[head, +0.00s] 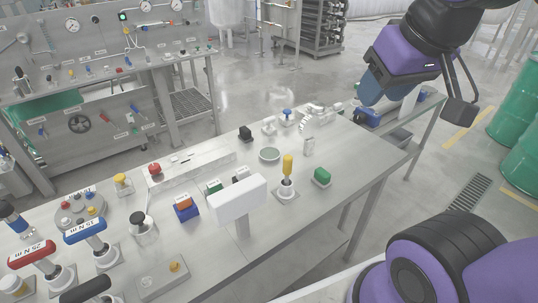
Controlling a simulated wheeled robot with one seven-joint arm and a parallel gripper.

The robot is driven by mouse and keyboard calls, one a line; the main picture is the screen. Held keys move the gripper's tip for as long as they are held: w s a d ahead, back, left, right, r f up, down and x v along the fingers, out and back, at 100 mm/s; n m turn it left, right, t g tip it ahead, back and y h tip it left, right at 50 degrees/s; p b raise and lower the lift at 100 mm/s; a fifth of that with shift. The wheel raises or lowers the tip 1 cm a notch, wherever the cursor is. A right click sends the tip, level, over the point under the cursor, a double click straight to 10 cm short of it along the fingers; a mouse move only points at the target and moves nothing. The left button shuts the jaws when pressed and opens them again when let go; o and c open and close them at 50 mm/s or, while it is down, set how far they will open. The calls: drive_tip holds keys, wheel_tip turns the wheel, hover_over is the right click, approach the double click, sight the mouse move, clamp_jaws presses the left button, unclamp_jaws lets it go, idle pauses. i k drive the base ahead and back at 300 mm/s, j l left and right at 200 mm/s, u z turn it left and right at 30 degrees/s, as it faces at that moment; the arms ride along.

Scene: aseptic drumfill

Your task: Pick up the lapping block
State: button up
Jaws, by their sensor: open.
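My gripper (416,102) is at the upper right, open and empty, raised above the far right end of the steel bench (335,200). No part is plainly marked as the lapping block. Small blocks on the bench include a green block (321,177) near the front right edge and an orange-topped blue block (186,208) left of the middle. A small green-and-white block (213,187) lies behind the white post-mounted panel (238,198). My gripper is well apart from all of these.
A yellow-handled tool (287,168) stands upright beside the green block. A round grey-green dish (269,155) lies behind it. Green drums (515,105) stand at the far right.

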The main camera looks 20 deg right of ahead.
sight(244, 136)
drive_tip(key=i+l+u, duration=0.15)
drive_tip(key=l, duration=0.25)
drive_tip(key=i+l+u, duration=0.15)
drive_tip(key=l, duration=0.2)
drive_tip(key=l+u, duration=0.2)
drive_tip(key=l, duration=0.25)
drive_tip(key=i, duration=0.05)
